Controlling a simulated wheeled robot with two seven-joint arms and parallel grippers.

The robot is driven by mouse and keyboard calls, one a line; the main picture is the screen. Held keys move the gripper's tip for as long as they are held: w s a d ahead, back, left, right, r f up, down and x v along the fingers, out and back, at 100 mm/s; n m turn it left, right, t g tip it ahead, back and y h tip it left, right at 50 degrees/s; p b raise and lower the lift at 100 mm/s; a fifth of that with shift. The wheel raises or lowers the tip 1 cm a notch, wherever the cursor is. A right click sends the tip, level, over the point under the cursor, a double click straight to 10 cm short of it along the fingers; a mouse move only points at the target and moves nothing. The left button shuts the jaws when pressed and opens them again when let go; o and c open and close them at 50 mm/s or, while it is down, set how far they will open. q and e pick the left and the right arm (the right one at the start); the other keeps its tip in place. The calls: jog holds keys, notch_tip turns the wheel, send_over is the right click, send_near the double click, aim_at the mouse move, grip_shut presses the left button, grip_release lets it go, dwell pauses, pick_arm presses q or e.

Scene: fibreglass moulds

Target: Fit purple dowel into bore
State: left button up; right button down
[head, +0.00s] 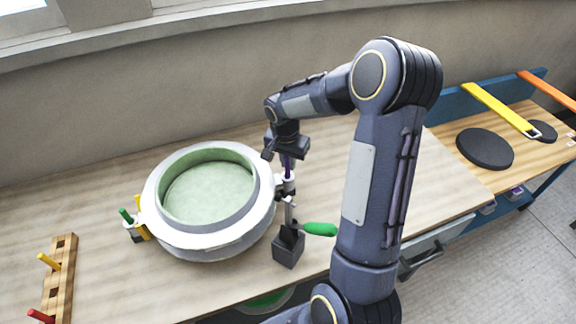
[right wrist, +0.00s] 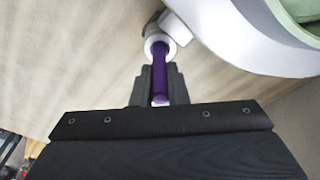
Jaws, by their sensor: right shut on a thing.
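The purple dowel (right wrist: 160,78) is held upright between the fingers of my right gripper (right wrist: 160,88). In the head view the dowel (head: 287,165) shows as a thin purple strip below my right gripper (head: 286,158). Its lower end meets a white ring-shaped bore (right wrist: 160,45) on the side of the round mould (head: 212,240). In the right wrist view the dowel overlaps the ring's opening; how deep it sits cannot be told. My left gripper is not in view.
A dark block with a green-handled tool (head: 320,229) stands right of the mould. A wooden rack (head: 62,270) with yellow and red pegs is at the left. Bare table lies behind the mould.

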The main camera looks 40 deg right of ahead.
notch_tip(320, 180, down, 2)
jog(key=shift+f, duration=0.25)
jog(key=shift+f, duration=0.2)
jog(key=c, duration=1.4)
grip_release()
jog(key=shift+c, duration=0.2)
